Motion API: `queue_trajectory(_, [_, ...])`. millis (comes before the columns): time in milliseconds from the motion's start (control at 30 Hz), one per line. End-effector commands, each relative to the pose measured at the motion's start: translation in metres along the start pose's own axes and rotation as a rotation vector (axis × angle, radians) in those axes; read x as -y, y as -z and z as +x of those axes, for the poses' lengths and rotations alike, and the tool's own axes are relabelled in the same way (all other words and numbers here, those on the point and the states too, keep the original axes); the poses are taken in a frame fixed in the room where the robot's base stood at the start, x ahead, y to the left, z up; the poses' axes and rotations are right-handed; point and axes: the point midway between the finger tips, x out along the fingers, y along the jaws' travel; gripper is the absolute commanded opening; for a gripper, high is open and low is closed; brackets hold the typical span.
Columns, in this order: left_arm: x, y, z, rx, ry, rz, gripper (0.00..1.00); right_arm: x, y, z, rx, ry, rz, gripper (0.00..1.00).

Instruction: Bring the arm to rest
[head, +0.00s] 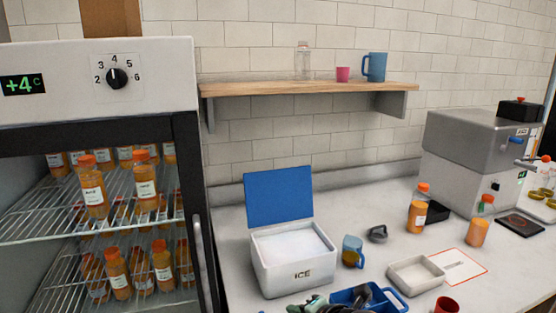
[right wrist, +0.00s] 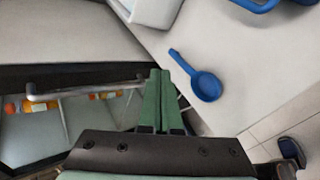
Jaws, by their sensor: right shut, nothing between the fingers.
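My right gripper (right wrist: 160,73) shows in the right wrist view. Its two green fingers are closed together with nothing between them. The fingertips point up the picture, between the fridge handle on the left and a blue scoop on the right. In the head view a green and dark part, which looks like my own arm, shows at the bottom edge in front of the ice box. My left gripper is in neither view.
A fridge (head: 190,150) holding several orange bottles stands left. The open ice box (head: 285,280), a jug (head: 352,252), a white tray (head: 402,285) and bottles stand on the counter. The blue scoop (right wrist: 204,84) lies right of my fingers; the fridge handle (right wrist: 75,92) is left.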

Motion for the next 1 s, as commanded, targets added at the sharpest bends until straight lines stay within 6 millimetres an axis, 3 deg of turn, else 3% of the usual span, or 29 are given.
queue_trajectory(33, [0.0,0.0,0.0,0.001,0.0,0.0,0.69,0.021,0.011,-0.004,-0.014,0.027,0.136,0.0])
queue_trajectory(267, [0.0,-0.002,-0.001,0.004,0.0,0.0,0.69,0.108,0.029,-0.037,0.042,0.158,0.758,0.0])
queue_trajectory(600, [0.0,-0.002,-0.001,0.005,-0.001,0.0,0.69,0.24,0.039,-0.117,0.362,0.338,1.573,0.0])
queue_trajectory(867, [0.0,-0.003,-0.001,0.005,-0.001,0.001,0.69,0.311,0.045,-0.183,0.678,0.388,1.954,0.0])
queue_trajectory(1000, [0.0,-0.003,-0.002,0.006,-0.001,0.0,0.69,0.317,0.044,-0.155,0.614,0.317,1.965,0.0])
